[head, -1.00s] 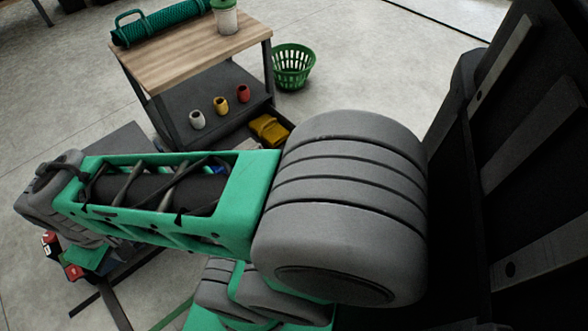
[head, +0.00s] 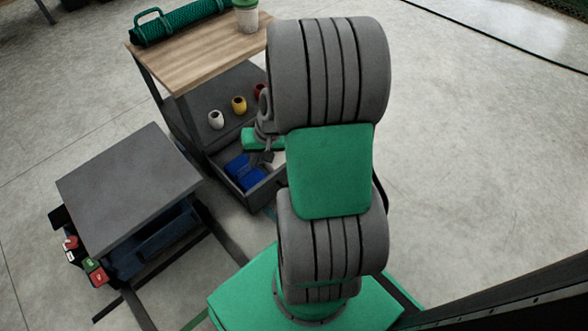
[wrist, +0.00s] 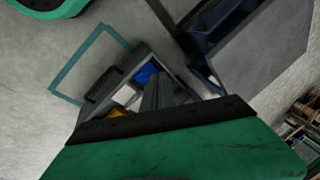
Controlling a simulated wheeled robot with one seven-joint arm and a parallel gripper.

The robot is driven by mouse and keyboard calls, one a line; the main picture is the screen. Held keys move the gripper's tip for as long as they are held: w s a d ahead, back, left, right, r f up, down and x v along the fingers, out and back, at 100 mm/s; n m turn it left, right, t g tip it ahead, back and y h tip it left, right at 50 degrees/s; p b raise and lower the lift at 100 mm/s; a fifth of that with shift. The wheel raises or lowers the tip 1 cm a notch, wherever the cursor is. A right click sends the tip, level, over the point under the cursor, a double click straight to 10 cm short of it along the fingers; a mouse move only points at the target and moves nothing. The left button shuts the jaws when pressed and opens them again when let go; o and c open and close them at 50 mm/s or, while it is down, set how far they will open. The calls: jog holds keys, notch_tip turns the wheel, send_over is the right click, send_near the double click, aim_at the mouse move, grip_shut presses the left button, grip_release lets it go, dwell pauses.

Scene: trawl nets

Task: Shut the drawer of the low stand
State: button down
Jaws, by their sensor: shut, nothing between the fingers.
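The wood-topped stand (head: 185,52) is at the upper middle of the head view. Its drawer (head: 266,190), under the dark lower shelf, stands open with a blue item (head: 243,172) inside. The wrist view shows the open drawer (wrist: 118,72) with blue, white and yellow contents. My gripper (head: 268,156) is at the drawer, partly hidden by my arm in the head view. In the wrist view my shut, empty fingers (wrist: 155,95) appear over the drawer's interior. I cannot tell whether they touch it.
A grey-topped unit (head: 130,185) stands close to the left of the drawer. White (head: 216,119) and yellow (head: 239,105) pots stand on the shelf, with a red one partly hidden. A green roll (head: 180,22) and a lidded cup (head: 246,15) are on top. Floor at right is clear.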

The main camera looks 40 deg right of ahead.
jog(key=s+d+f+m+t+h, duration=0.1)
jog(key=s+d+f+m+t, duration=0.25)
jog(key=d+f+m, duration=0.4)
jog(key=s+d+f+m+t+h, duration=0.1)
jog(key=s+d+f+m+t, duration=0.3)
jog(key=d+f, duration=0.65)
jog(key=w+a+f+g+b, duration=0.1)
jog(key=w+f+b, duration=0.4)
jog(key=w, duration=0.6)
notch_tip(320, 180, down, 3)
jog(key=shift+a+r+m, duration=0.1)
jog(key=shift+a+m, duration=0.35)
jog(key=shift+a, duration=0.2)
